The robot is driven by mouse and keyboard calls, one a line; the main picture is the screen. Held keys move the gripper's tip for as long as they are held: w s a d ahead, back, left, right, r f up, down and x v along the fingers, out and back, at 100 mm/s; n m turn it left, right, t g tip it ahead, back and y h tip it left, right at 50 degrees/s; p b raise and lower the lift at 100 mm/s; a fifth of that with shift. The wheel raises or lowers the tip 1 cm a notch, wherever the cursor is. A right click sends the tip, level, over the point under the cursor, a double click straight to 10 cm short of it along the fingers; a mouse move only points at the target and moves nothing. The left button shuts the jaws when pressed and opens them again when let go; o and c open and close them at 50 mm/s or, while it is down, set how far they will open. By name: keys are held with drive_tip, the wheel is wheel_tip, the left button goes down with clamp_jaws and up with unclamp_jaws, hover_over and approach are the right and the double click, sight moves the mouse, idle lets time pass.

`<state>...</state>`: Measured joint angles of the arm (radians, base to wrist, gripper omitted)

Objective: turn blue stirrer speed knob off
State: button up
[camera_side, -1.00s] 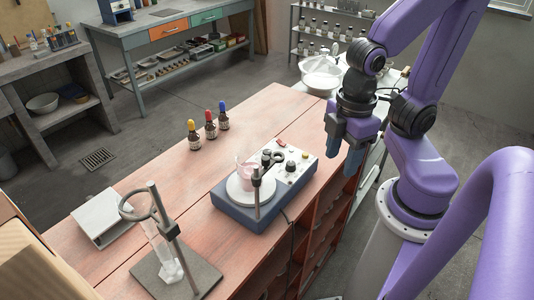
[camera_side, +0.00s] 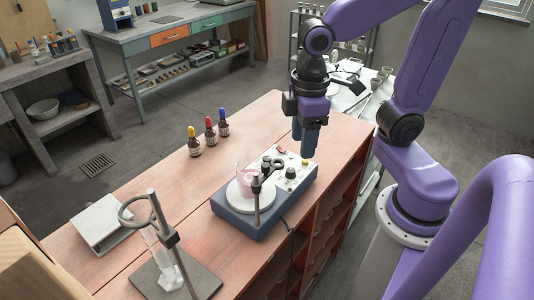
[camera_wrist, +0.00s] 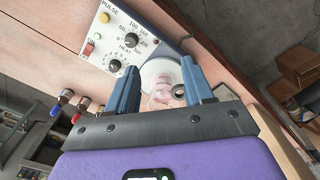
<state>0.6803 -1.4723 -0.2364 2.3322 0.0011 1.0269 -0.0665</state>
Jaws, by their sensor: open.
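The blue stirrer (camera_side: 246,223) sits on the wooden bench, with a white plate holding a glass beaker of pink liquid. Its white control panel shows in the wrist view with two dark knobs. One knob (camera_wrist: 131,40) has a numbered scale around it; the other knob (camera_wrist: 114,66) is beside the HEAT label. Their pointer settings are too small to read. My gripper (camera_side: 303,149) is open and empty, pointing down over the panel's far end in the side view. In the wrist view its blue fingers (camera_wrist: 159,66) frame the plate and beaker, apart from the knobs.
A red switch (camera_wrist: 88,49) and a yellow button (camera_wrist: 104,17) are on the panel. A clamp rod (camera_side: 257,195) stands at the plate. Dropper bottles (camera_side: 209,133) stand behind to the left. A ring stand (camera_side: 164,225) with a glass cylinder is at front left.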

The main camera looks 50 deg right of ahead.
sight(267, 158)
drive_tip(key=w+d+r+m, duration=0.2)
drive_tip(key=w, duration=0.4)
drive_tip(key=w+d+r+m, duration=0.2)
drive_tip(key=w+m, duration=0.1)
drive_tip(key=w, duration=0.3)
drive_tip(key=f, duration=1.7)
drive_tip(key=shift+a, duration=0.2)
clamp_jaws()
